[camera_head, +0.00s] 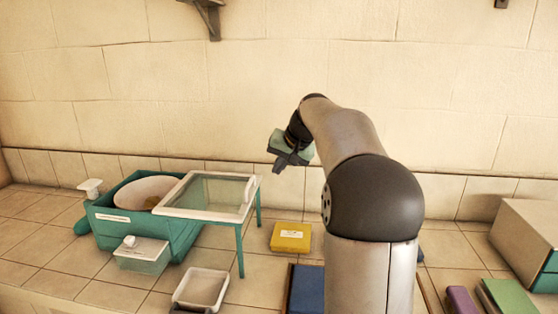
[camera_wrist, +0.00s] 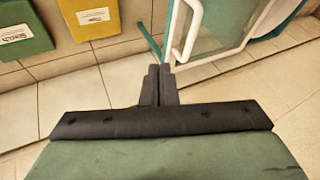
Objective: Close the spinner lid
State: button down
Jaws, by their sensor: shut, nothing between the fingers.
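The spinner is a teal tub (camera_head: 150,229) at the left with a pale round bowl (camera_head: 140,193) inside. Its lid (camera_head: 210,188), a clear pane in a white frame, lies swung open to the right, roughly flat above the counter. Teal legs stand under its right side. In the wrist view the lid's pane (camera_wrist: 219,28) and white handle (camera_wrist: 187,32) show at the upper right. My gripper (camera_head: 281,166) is in the air to the right of and above the lid. Its fingers (camera_wrist: 159,72) are shut and empty. They appear apart from the lid.
A yellow box (camera_head: 290,237) sits right of the lid's legs; a green box (camera_wrist: 22,32) is beside it in the wrist view. A clear container (camera_head: 143,257) and a white tray (camera_head: 201,289) stand in front. A wall rises behind. A large box (camera_head: 520,235) is far right.

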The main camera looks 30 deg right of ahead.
jog(key=w+a+f+p, duration=0.1)
jog(key=w+a+f, duration=0.3)
jog(key=w, duration=0.1)
jog(key=shift+f, duration=0.4)
